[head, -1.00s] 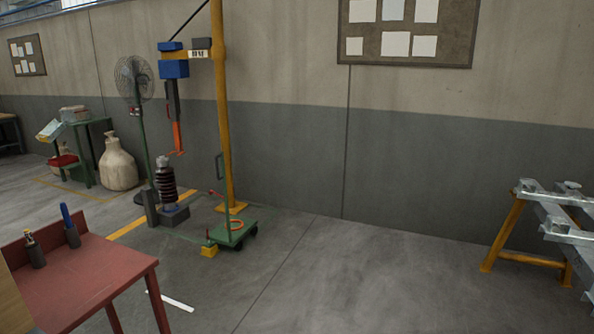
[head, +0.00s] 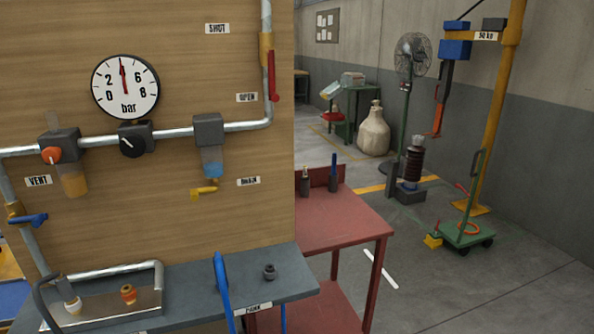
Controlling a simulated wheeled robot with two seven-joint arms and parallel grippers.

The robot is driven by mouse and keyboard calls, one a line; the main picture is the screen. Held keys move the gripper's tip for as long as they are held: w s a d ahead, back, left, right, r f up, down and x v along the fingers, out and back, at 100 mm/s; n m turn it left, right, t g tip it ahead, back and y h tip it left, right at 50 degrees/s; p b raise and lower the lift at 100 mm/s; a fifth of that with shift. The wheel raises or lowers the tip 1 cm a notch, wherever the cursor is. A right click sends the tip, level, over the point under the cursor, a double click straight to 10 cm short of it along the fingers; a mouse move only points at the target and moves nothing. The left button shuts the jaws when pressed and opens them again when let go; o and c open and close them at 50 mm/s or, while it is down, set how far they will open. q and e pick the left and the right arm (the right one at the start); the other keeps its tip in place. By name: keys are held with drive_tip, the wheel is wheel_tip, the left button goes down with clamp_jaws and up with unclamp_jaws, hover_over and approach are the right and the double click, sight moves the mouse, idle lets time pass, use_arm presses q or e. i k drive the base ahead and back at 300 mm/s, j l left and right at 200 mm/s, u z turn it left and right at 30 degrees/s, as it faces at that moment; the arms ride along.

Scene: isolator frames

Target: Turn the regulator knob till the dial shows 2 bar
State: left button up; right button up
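The round white dial (head: 125,87) is mounted on the wooden board at the left of the head view. It is marked in bar, with 0, 2, 6 and 8 readable. Its red needle points almost straight up, between 2 and 6, over where a 4 would be. A black knob (head: 132,145) sits on the pipe directly below the dial, with a pale mark on its face. An orange knob (head: 51,155) is on a grey block to the left, near the VENT label. No label names either knob as the regulator. Neither of my grippers is in view.
The board also carries a red lever (head: 272,76), a blue-filled bowl (head: 212,162) with a yellow tap, and a blue-handled valve (head: 28,220). A grey bench (head: 200,285) juts out below. A red table (head: 340,225) stands to the right.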

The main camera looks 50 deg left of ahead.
sight(132, 145)
drive_tip(key=u, duration=2.4)
